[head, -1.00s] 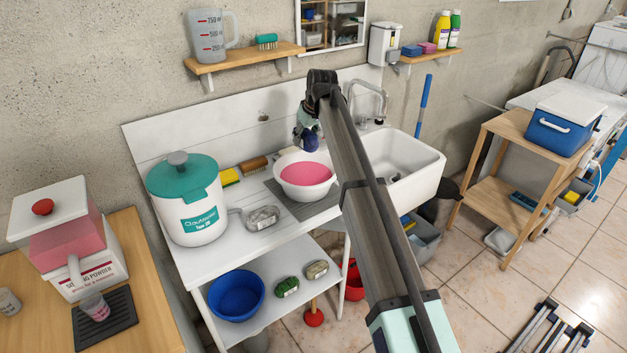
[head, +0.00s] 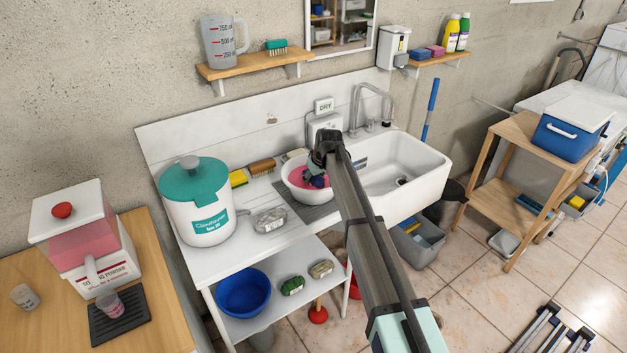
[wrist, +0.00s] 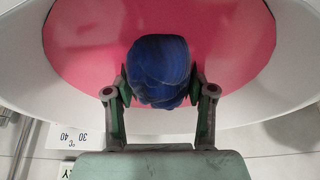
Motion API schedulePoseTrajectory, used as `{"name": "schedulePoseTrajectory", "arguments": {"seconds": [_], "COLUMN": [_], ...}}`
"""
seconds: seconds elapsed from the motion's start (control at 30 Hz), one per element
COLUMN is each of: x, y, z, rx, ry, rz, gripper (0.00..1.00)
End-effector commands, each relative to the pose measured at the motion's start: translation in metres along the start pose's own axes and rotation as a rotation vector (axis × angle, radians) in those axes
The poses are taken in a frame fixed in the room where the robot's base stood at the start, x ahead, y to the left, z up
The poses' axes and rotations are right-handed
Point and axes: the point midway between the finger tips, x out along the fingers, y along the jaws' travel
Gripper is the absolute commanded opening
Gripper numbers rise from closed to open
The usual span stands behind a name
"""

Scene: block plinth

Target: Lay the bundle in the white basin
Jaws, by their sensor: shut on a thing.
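My gripper (wrist: 160,92) is shut on the dark blue bundle (wrist: 158,70), one finger on each side of it. The white basin (wrist: 35,55) holds pink liquid (wrist: 85,50) and lies under and around the bundle in the wrist view. In the head view the basin (head: 291,184) stands on a grey mat on the counter, and the bundle (head: 318,181) shows against the pink. My arm covers the basin's right part. I cannot tell whether the bundle touches the liquid.
A white sink (head: 425,169) with a tap (head: 370,100) is right of the basin. A brush (head: 262,167), a yellow sponge (head: 238,178) and a grey packet (head: 270,220) lie to its left, beside a white tub with a teal lid (head: 193,180). A "DRY" sign (head: 324,106) stands behind.

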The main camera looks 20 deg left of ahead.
Motion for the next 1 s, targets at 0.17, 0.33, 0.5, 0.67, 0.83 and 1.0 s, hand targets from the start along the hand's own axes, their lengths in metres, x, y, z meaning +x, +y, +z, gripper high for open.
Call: {"name": "schedulePoseTrajectory", "arguments": {"seconds": [0.17,0.33,0.5,0.67,0.83,1.0], "x": [0.0109,0.0109,0.0145,0.0136,0.0136,0.0086], "y": [-0.0001,0.0000,-0.0001,0.0000,-0.0001,-0.0001], "z": [0.0045,0.0045,0.0061,0.0058,0.0058,0.0046], "rx": [0.000,0.000,0.000,0.000,0.000,0.000], "ry": [0.001,0.001,0.000,0.000,0.000,0.000], "rz": [0.000,0.000,0.000,0.000,0.000,0.000], "gripper": [0.16,0.16,0.58,0.80,0.80,0.80]}}
